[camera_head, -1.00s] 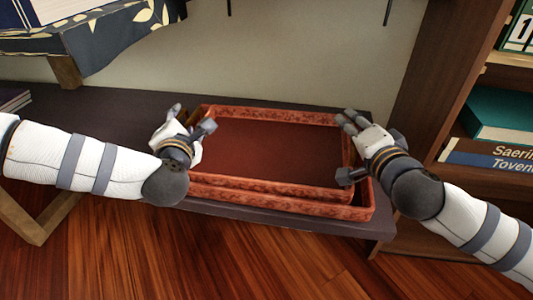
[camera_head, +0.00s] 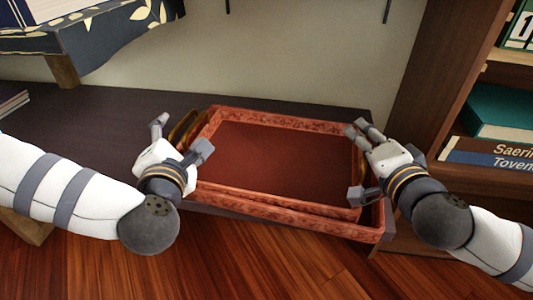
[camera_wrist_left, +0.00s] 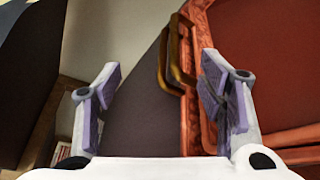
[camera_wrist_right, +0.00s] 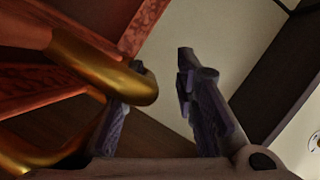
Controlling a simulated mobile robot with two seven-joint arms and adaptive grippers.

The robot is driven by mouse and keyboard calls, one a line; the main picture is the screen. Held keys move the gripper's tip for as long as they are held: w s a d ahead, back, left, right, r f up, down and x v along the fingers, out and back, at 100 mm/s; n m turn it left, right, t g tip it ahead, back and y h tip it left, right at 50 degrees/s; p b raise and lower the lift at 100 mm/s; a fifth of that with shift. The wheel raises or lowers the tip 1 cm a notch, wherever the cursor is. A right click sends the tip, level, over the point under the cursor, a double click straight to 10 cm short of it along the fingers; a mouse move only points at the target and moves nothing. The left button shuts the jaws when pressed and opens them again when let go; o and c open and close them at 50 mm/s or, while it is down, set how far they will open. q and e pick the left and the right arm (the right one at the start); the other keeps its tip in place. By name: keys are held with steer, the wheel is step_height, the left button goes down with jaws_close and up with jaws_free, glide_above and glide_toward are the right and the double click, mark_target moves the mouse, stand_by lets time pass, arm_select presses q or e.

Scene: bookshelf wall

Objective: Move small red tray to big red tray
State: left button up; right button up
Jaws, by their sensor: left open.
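The small red tray (camera_head: 285,158) sits inside the big red tray (camera_head: 320,228) on a dark low surface, slightly turned. The big tray's rim shows along the front and right. Gold handles (camera_wrist_left: 172,62) show at the left end in the left wrist view, and gold handles (camera_wrist_right: 105,72) at the right end in the right wrist view.
A wooden bookshelf (camera_head: 420,110) with books stands close on the right. A cloth-covered table (camera_head: 105,40) is at the upper left. A pale wall is behind, and wooden floor lies in front.

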steer(key=v, duration=0.2)
steer(key=shift+s+r, duration=0.15)
steer(key=shift+s, duration=0.2)
steer(key=shift+s+r, duration=0.3)
steer(key=shift+s, duration=0.05)
steer(key=shift+r, duration=0.1)
arm_select(q)
steer(key=shift+r+p, duration=0.5)
steer(key=shift+r, duration=0.1)
arm_select(e)
steer(key=d, duration=0.4)
steer(key=shift+s+d, duration=0.1)
steer(key=shift+s, duration=0.25)
steer(key=shift+s+d, duration=0.15)
steer(key=shift+d, duration=0.6)
